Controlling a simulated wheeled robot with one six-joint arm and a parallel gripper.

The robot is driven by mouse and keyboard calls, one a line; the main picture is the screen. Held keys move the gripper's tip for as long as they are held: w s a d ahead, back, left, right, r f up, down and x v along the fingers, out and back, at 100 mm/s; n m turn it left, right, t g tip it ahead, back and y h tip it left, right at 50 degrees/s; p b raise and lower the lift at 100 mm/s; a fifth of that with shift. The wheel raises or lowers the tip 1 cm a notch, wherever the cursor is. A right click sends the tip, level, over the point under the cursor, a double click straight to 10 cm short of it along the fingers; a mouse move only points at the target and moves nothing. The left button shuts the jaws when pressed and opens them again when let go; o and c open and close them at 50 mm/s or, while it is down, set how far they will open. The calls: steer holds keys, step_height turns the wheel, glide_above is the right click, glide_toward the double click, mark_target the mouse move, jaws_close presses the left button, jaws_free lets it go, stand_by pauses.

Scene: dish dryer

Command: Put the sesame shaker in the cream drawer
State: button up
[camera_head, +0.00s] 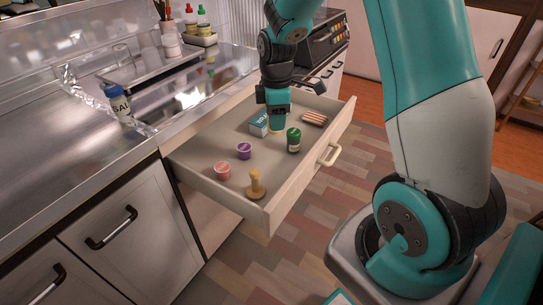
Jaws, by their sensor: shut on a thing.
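The cream drawer (228,196) is pulled open below the counter, with several small things in it. My gripper (277,116) is over the far middle part of the drawer, pointing down. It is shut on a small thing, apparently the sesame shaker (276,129). I cannot tell whether that end touches the drawer floor.
Inside the drawer are a blue-white box (259,124), a green jar (293,141), a striped pack (314,118), a purple-topped item (244,151), a pink item (222,171) and a wooden knobbed tool (256,187). A salt shaker (121,107) stands on the counter.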

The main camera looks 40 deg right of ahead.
step_height(320, 180, down, 13)
steer(key=shift+f+b, duration=0.1)
steer(key=shift+b, duration=0.9)
steer(key=o, duration=0.9)
steer(key=shift+f, duration=0.1)
steer(key=shift+o, duration=0.2)
step_height(320, 180, up, 12)
steer(key=shift+f+p, duration=0.1)
steer(key=shift+p, duration=1)
steer(key=s+a+r+m+y, duration=0.1)
steer(key=s+a+r, duration=0.45)
steer(key=a, duration=0.25)
steer(key=s+a+r+m+y, duration=0.1)
steer(key=s+a+r+m, duration=0.1)
steer(key=s+a+r, duration=0.35)
steer(key=s+a+r+m+y, duration=0.1)
steer(key=s+a+r, duration=0.3)
steer(key=s+a, duration=0.5)
steer(key=shift+s+a+m+y, duration=0.15)
steer(key=shift+s+m+y, duration=0.35)
steer(key=shift+s, duration=0.7)
